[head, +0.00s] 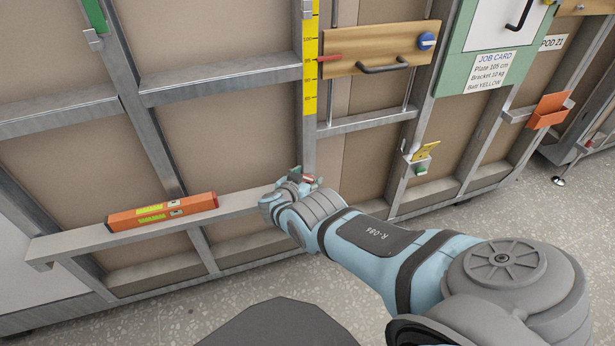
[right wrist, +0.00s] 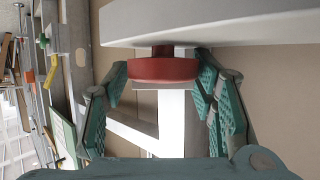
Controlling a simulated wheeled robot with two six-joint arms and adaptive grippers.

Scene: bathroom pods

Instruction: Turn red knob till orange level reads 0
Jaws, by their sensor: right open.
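The orange level (head: 162,211) lies along the grey ledge (head: 236,203) at the left in the head view; its small display is too small to read. The red knob (right wrist: 165,70) sits on a short red stem under a pale grey bar (right wrist: 220,24) in the right wrist view. In the head view a bit of red shows at my right gripper (head: 299,180), by the ledge's right end. In the right wrist view my right gripper (right wrist: 163,76) is open, with a green-padded finger on each side of the knob. I cannot tell whether they touch it. My left gripper is not in view.
A wooden board (head: 375,49) with a black handle and a yellow scale (head: 310,70) stand above my right gripper. A yellow-and-green bracket (head: 424,158) and an orange tray (head: 550,110) are to the right. The speckled floor in front is clear.

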